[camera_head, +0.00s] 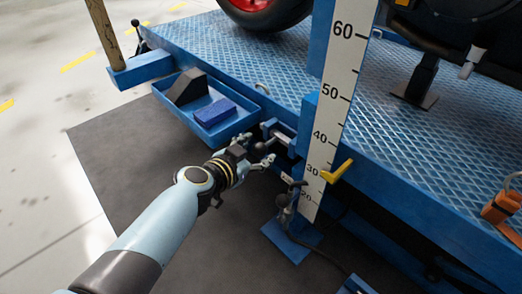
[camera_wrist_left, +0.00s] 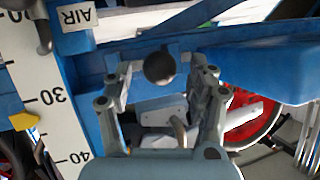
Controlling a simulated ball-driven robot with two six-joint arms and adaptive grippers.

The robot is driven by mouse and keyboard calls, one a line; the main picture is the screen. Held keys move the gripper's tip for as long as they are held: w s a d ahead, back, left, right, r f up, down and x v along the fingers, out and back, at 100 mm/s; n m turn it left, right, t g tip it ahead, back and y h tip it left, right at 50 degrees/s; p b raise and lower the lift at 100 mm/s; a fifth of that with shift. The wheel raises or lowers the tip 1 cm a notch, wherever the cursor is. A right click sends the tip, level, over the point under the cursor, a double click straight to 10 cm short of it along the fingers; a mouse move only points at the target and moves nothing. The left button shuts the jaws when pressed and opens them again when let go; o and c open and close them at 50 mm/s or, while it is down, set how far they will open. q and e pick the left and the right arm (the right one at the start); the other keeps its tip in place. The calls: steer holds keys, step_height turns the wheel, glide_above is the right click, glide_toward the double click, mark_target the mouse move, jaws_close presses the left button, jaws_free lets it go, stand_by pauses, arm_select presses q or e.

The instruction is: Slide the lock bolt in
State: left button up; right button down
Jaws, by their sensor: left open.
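The lock bolt's dark round knob (camera_head: 262,146) sits at the edge of the blue platform, beside the numbered scale. A short metal bar (camera_head: 284,137) in a blue bracket lies just right of it. My left gripper (camera_head: 257,149) is open at the knob, one finger on each side. In the left wrist view the knob (camera_wrist_left: 159,67) shows between the spread fingertips of my left gripper (camera_wrist_left: 158,77), with gaps on both sides. Whether the fingers reach fully around the knob in depth I cannot tell. My right gripper is not in view.
The white scale (camera_head: 334,95) stands upright right of the knob, with a yellow pointer (camera_head: 337,172) low on it. A blue tray (camera_head: 217,120) with a black wedge and a blue block hangs left. A black lever (camera_head: 288,200) stands below. Dark mat lies under my arm.

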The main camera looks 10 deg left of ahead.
mark_target(268, 143)
arm_select(q)
steer(key=shift+x, duration=1.2)
jaws_close()
